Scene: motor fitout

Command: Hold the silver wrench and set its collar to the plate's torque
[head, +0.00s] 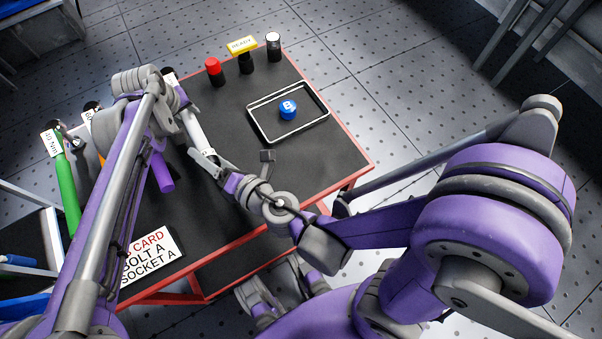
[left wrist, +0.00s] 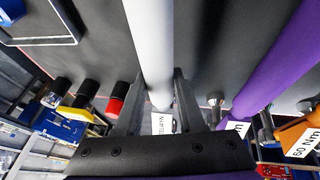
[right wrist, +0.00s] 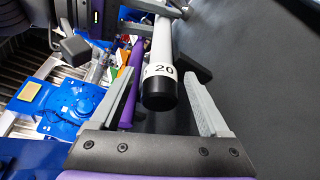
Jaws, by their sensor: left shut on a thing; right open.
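The silver wrench (head: 196,130) lies along the left part of the table in the head view. My left gripper (head: 172,90) is shut on its pale shaft, which runs between the fingers in the left wrist view (left wrist: 150,45). In the right wrist view the wrench's collar (right wrist: 160,70) reads 20, above a black end cap (right wrist: 158,95). My right gripper (right wrist: 160,82) is open, with one finger on each side of the collar end. I cannot see the fingers touching it.
A purple wrench (head: 160,172) lies beside the silver one. Green (head: 66,190) and orange (left wrist: 298,132) wrenches are at the left edge. A card (head: 155,258) reads BOLT A, SOCKET A. A tray (head: 262,134) holds a blue piece marked B (head: 288,109). A READY block (head: 242,45) stands behind.

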